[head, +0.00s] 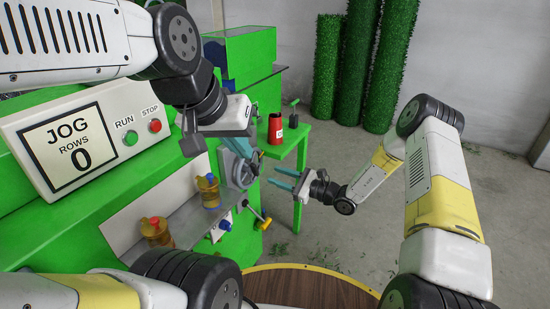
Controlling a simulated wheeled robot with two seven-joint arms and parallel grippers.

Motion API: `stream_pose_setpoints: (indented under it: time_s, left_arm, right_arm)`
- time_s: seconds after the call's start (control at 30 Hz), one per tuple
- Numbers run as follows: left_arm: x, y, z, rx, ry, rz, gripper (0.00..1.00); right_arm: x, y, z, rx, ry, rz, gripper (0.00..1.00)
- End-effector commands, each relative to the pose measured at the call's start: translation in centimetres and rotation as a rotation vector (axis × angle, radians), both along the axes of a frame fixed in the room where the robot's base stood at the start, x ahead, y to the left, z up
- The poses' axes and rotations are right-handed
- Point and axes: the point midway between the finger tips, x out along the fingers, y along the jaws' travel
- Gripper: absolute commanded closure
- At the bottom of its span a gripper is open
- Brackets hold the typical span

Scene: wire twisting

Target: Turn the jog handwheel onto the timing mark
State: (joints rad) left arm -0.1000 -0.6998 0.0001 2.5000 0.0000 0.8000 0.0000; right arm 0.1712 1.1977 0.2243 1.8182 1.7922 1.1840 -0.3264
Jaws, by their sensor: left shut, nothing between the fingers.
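The jog handwheel (239,177) is a grey wheel on the end of the green machine, in the middle of the head view. Its upper part is partly hidden behind my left gripper (237,146). That gripper has teal fingers, comes down from the upper left and is shut with nothing in it. Its fingertips are at or just in front of the wheel's upper rim; I cannot tell whether they touch. My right gripper (276,177) is open and empty, to the right of the wheel, its teal fingers pointing left. I cannot make out the timing mark.
Two amber bottles (208,191) stand on the machine's ledge. A yellow-tipped lever (258,214) sticks out below the wheel. A red can (275,130) stands on a green table (293,140) behind.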

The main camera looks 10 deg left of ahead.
Motion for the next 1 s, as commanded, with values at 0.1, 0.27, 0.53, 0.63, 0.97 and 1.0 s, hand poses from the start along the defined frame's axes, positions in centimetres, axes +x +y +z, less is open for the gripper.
stream_pose_setpoints:
  time_s: [0.1,0.27,0.53,0.63,0.97,1.0]
  left_arm:
    - [0.0,0.0,0.0,0.000,0.000,0.000,1.00]
    - [0.0,0.0,0.0,0.000,0.000,0.000,1.00]
    - [0.0,0.0,0.0,0.000,0.000,0.000,1.00]
    - [0.0,0.0,0.0,0.000,0.000,0.000,1.00]
    - [0.0,0.0,0.0,0.000,0.000,0.000,1.00]
    - [0.0,0.0,0.0,0.000,0.000,0.000,1.00]
  right_arm:
    - [0.4,0.7,-0.3,0.007,0.006,-0.008,0.64]
    - [1.1,3.1,-0.3,0.006,0.005,-0.005,0.64]
    - [2.4,6.6,-0.2,0.005,0.005,-0.005,0.64]
    - [2.6,7.1,-0.3,0.005,0.006,-0.007,0.64]
    - [2.7,7.3,-0.2,0.004,0.006,-0.007,0.72]
    - [2.7,7.3,-0.2,0.004,0.006,-0.007,0.79]
